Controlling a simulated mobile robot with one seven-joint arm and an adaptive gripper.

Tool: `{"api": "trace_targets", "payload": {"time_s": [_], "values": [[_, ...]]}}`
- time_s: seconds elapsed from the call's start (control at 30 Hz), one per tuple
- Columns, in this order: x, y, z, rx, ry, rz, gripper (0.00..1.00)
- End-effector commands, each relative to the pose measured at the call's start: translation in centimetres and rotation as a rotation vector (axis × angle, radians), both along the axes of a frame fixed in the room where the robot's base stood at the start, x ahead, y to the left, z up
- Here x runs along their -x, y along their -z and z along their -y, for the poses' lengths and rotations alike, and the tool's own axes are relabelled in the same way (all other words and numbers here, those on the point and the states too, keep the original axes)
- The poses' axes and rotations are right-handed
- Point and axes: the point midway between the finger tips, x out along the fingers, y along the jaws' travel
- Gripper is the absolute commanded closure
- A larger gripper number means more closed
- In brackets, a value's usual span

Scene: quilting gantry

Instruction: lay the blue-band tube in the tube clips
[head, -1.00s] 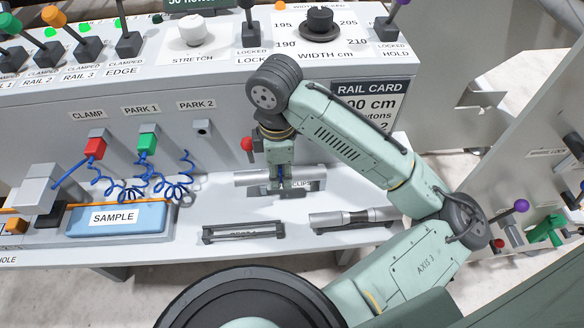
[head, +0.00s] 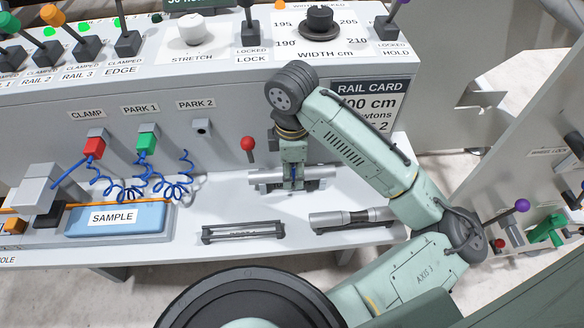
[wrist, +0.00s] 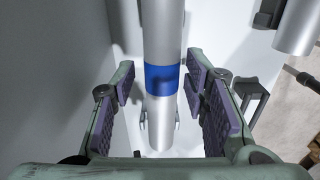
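The blue-band tube is a silver tube (head: 322,172) lying level, left to right, on the console's lower shelf at the tube clips. Its blue band (wrist: 162,78) is between my fingers in the wrist view. My gripper (wrist: 160,85) points down and straddles the tube. Its purple pads stand apart from it, with a clear gap on the left and a thin one on the right. In the head view my gripper (head: 293,183) hides the tube's middle and the clip label. Grey clip prongs (wrist: 145,118) flank the tube's lower end; how deep it sits is unclear.
Another silver tube (head: 352,217) lies in a holder at front right. An empty dark rack (head: 243,232) is at front left. A red knob (head: 248,143) stands behind the tube. A blue SAMPLE block (head: 120,218) and coiled blue cables (head: 130,185) are farther left.

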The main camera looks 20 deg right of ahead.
Motion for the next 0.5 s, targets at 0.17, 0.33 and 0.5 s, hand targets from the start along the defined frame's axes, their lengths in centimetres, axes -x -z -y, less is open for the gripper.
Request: {"api": "trace_targets", "payload": {"time_s": [0.17, 0.33, 0.5], "values": [[0.0, 0.0, 0.0, 0.0, 0.0, 0.0, 0.55], [0.0, -0.2, 0.0, 0.001, 0.0, 0.0, 0.55], [-0.1, -2.0, 0.1, 0.004, 0.0, 0.002, 0.55]]}}
